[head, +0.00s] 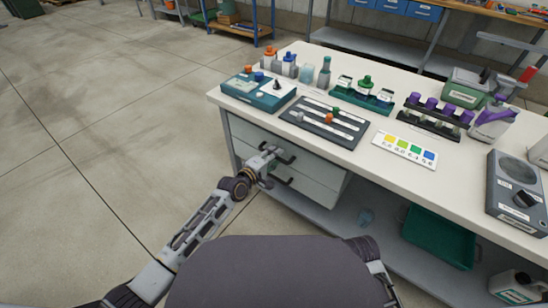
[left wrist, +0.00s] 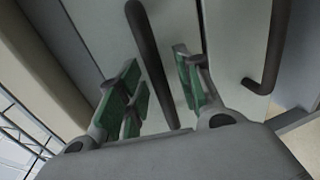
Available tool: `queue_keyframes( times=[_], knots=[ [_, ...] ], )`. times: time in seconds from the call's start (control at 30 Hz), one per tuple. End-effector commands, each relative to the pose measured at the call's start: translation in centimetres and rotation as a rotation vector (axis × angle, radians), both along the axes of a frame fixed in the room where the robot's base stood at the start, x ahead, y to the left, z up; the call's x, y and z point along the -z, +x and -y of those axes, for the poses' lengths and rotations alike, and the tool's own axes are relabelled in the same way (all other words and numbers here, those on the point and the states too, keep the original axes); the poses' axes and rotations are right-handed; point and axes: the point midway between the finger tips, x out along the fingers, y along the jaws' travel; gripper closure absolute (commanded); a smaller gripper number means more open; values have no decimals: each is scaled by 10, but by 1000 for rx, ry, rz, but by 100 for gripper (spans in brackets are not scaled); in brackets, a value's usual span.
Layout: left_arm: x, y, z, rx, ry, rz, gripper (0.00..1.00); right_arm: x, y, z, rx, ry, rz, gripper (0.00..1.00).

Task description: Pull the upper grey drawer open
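The upper grey drawer (head: 249,131) is under the left part of the white workbench and looks closed, level with the lower drawer (head: 314,191). Its dark bar handle (head: 286,159) is partly hidden by my left gripper (head: 271,155) in the head view. In the left wrist view, the two green-padded fingers (left wrist: 160,85) are apart, with the handle bar (left wrist: 148,50) running between them. Gaps show on both sides of the bar; I cannot tell whether either finger touches it. The lower drawer's handle (left wrist: 271,50) is at the right there. My right gripper is not in view.
The workbench top (head: 216,95) overhangs the drawers and carries a teal case (head: 258,95), a dark tray (head: 322,128) and several bottles. A green bin (head: 440,238) stands on the shelf below. The concrete floor (head: 110,120) to the left is clear.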

Motion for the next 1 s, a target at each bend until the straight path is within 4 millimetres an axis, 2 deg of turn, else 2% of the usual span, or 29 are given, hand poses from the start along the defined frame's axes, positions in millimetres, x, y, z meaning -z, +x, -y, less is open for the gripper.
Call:
queue_keyframes(
  times=[0.37, 0.67, 1.0],
  knots=[
    [1, 2, 2, 0, 0, 0, 65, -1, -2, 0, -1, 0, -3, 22],
    [1, 2, 1, 0, -1, -1, 100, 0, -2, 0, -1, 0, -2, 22],
    [1, 2, 1, 0, 1, -1, 100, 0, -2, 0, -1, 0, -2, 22]
  ],
)
